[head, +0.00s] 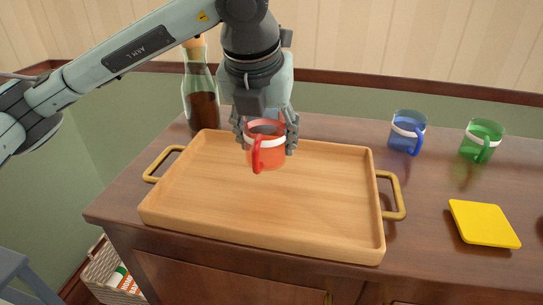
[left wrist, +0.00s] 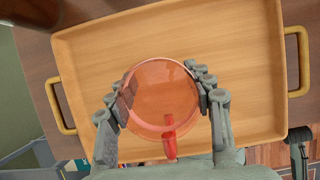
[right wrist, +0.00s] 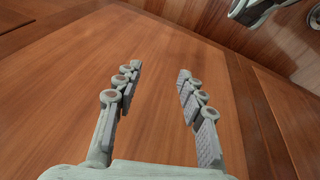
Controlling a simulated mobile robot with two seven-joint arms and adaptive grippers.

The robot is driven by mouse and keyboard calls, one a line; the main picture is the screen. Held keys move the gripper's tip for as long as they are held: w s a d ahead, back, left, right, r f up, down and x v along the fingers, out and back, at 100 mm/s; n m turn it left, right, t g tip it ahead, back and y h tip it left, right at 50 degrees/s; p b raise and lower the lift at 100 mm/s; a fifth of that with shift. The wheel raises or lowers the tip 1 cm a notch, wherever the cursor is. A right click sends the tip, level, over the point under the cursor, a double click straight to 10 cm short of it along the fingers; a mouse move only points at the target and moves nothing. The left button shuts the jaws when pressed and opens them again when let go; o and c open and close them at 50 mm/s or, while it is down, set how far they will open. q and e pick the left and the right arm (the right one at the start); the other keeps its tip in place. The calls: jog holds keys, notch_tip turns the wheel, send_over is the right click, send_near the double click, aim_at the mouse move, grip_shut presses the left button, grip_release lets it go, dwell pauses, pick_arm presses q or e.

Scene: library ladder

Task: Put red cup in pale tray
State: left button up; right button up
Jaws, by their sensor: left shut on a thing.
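The red cup (head: 266,155) has a white band and a handle toward me. My left gripper (head: 266,131) is shut on it, one finger at each side, and holds it upright over the back middle of the pale wooden tray (head: 190,205). In the left wrist view the red cup (left wrist: 162,95) sits between the fingers of my left gripper (left wrist: 163,98), with the pale tray (left wrist: 85,55) beneath it. Whether the cup touches the tray floor is hard to tell. My right gripper (right wrist: 158,85) is open and empty, facing a wooden surface.
A blue cup (head: 406,133) and a green cup (head: 481,141) stand right of the tray. A yellow square (head: 484,223) lies nearer the front. A dark bottle (head: 202,95) stands behind the tray's left corner. The tray has brass handles (head: 398,195) and is otherwise empty.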

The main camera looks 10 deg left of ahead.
aim_at(272, 177)
pick_arm(q)
jog(key=shift+w+d+f, duration=0.3)
jog(key=shift+w+f, duration=0.15)
jog(key=shift+w, duration=0.1)
jog(key=shift+f, duration=0.3)
notch_tip(272, 177, down, 3)
jog(key=shift+f+p, duration=0.1)
jog(key=shift+p, duration=0.2)
pick_arm(e)
jog(key=shift+w+a+f, duration=0.2)
jog(key=shift+a+f, duration=0.05)
jog(key=shift+f, duration=0.2)
jog(key=shift+w+a+f, duration=0.15)
jog(key=shift+a+f, duration=0.1)
jog(key=shift+f, duration=0.15)
pick_arm(q)
jog(key=shift+f, duration=0.1)
jog(key=shift+f+b, duration=0.1)
jog(key=shift+b, duration=0.2)
jog(key=o, duration=1)
jog(key=shift+o, duration=1.3)
pick_arm(e)
jog(key=shift+s+d+r, duration=0.4)
jog(key=shift+d+r, duration=0.05)
jog(key=shift+r, duration=0.15)
